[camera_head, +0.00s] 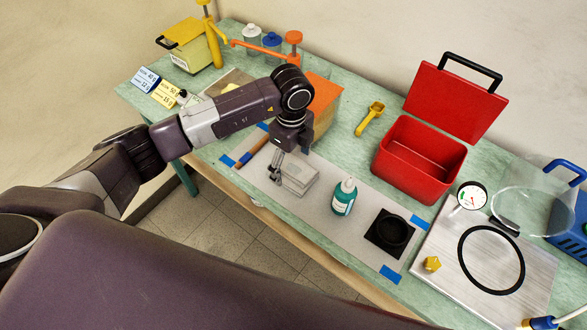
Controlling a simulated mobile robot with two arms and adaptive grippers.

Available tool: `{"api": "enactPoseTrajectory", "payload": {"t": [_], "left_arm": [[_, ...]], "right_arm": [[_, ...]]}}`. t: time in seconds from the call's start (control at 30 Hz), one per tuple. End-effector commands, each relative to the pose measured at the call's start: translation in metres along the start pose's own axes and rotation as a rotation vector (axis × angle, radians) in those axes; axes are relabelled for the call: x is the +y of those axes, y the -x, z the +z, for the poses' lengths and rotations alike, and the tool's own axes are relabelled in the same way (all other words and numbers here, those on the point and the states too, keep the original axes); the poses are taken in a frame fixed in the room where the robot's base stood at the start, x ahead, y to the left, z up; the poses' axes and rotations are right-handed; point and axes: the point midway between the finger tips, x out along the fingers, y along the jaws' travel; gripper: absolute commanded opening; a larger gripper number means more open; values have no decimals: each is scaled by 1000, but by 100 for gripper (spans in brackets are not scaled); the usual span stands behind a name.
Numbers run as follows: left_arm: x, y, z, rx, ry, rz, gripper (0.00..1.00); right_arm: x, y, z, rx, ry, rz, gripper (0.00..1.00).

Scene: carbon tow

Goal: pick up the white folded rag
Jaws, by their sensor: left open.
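The white folded rag (299,172) is a light grey-white block-like stack lying on the pale sheet in the middle of the bench. My left gripper (275,173) is at its left side, pointing down, with its fingers open. I cannot tell whether the fingers touch the rag. My left wrist hangs just above and behind the rag and hides a little of what lies behind it. My right gripper is not in view.
A teal bottle (344,196) and a black square dish (389,234) stand right of the rag. An open red box (420,148) is behind them. Blue tape (391,274) marks the sheet (325,222). A metal plate (535,273) with a gauge lies at right.

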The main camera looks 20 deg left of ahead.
Motion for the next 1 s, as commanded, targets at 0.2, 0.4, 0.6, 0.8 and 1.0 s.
{"api": "enactPoseTrajectory", "payload": {"t": [0.2,0.4,0.6,0.8,1.0], "left_arm": [[0,-27,-1,1,0,2,80],[-1,-33,-1,2,-2,-1,80],[-1,-32,-1,2,-2,-1,68],[-1,-32,-1,2,-2,-1,46],[-1,-32,-1,2,-2,-1,38]], "right_arm": [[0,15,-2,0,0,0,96],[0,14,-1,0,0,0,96],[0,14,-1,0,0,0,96],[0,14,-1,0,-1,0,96],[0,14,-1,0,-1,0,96]]}}
